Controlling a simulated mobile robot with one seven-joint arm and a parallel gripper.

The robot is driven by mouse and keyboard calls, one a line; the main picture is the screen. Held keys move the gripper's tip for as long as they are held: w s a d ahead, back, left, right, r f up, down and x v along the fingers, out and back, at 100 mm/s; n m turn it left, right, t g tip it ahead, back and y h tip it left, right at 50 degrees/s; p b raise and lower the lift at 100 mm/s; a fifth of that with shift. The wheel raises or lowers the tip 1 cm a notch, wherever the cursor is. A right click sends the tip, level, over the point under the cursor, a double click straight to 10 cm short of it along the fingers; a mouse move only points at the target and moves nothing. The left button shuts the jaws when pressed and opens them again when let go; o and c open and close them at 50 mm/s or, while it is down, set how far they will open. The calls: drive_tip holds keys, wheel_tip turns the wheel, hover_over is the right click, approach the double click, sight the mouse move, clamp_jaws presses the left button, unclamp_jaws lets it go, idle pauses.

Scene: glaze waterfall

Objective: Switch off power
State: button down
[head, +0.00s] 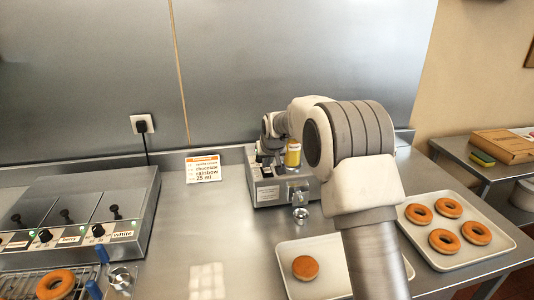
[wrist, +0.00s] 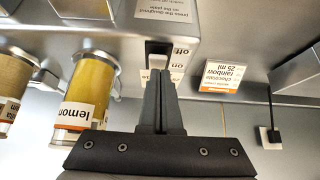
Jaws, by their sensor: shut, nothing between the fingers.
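A grey metal machine (head: 268,196) stands on the counter near the back wall, right of the sign. In the wrist view its panel (wrist: 190,14) carries printed text and a small switch (wrist: 157,47) by labels reading "off" and "on". My gripper (head: 262,167) is over the machine, partly hidden by my arm. In the wrist view my gripper (wrist: 159,72) is shut and empty, its fingertips right at the switch and label. I cannot tell whether they touch it. The switch position is unclear.
A yellow lemon container (wrist: 88,95) stands close beside my gripper. An order sign (head: 203,168) and plugged wall socket (head: 142,124) are behind. A glaze unit (head: 150,195) is left. Doughnut trays (head: 285,252) (head: 412,231) are at front and right.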

drive_tip(key=shift+f, duration=0.25)
drive_tip(key=shift+f, duration=0.1)
drive_tip(key=shift+s+f+b, duration=0.1)
drive_tip(key=shift+f+b, duration=0.1)
drive_tip(key=shift+b, duration=0.45)
drive_tip(key=b, duration=0.1)
drive_tip(key=t+b, duration=0.1)
drive_tip(key=b, duration=0.1)
drive_tip(key=shift+s+d+f, duration=0.1)
drive_tip(key=shift+s+f, duration=0.05)
drive_tip(key=shift+f, duration=0.25)
drive_tip(key=shift+r, duration=0.45)
drive_tip(key=shift+r+p, duration=0.6)
drive_tip(key=shift+r, duration=0.1)
